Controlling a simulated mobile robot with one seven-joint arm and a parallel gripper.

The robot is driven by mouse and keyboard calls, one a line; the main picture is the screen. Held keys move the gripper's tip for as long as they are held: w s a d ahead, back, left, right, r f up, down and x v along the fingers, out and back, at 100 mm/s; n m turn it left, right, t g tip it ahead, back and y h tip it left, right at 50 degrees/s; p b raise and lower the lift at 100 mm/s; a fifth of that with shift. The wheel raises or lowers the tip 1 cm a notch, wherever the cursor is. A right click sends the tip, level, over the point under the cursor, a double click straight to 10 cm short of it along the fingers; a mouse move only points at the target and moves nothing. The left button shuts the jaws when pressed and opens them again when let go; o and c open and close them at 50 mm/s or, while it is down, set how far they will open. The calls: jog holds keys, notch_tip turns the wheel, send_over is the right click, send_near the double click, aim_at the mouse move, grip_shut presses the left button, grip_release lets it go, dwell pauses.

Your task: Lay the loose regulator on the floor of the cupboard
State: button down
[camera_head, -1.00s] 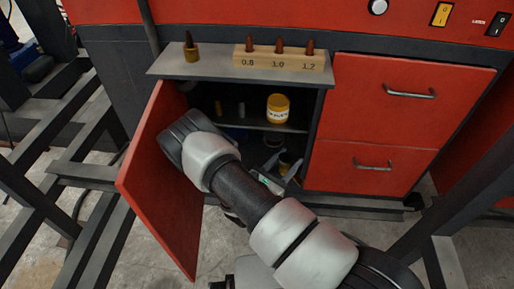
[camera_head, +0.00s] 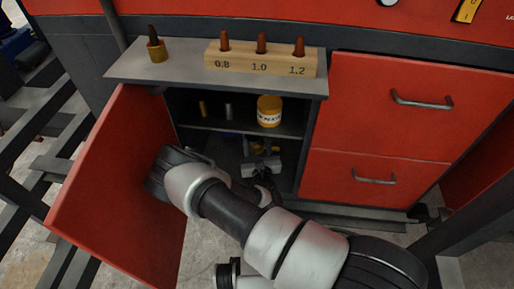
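The cupboard (camera_head: 183,158) stands open, with its red door (camera_head: 115,185) swung out to the left. My arm reaches in front of the opening, and my gripper (camera_head: 261,163) is at the lower compartment, below the middle shelf. Small brass-coloured parts (camera_head: 257,149) show just beyond the gripper; they may belong to the regulator, but they are too small and dark to tell. I cannot tell whether the fingers are open or closed on them. Most of the cupboard floor is hidden by my arm and shadow.
The middle shelf (camera_head: 235,128) holds a yellow-labelled jar (camera_head: 269,111) and two small cylinders. On the grey top stand a wooden block (camera_head: 260,61) with several copper tips and a brass piece (camera_head: 157,46). Red drawers (camera_head: 400,110) flank the right. Dark bars cross the left.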

jog(key=shift+a+f+b, duration=0.15)
jog(key=shift+f+b, duration=1.3)
jog(key=shift+f, duration=3.35)
jog(key=shift+f, duration=0.1)
jog(key=c, duration=0.9)
grip_release()
jog(key=shift+f, duration=0.15)
jog(key=shift+s, duration=0.2)
jog(key=s+d+p, duration=0.1)
jog(key=s+p, duration=0.1)
jog(key=s, duration=0.9)
jog(key=shift+s+d, duration=0.2)
jog(key=shift+s, duration=0.1)
jog(key=shift+r, duration=0.2)
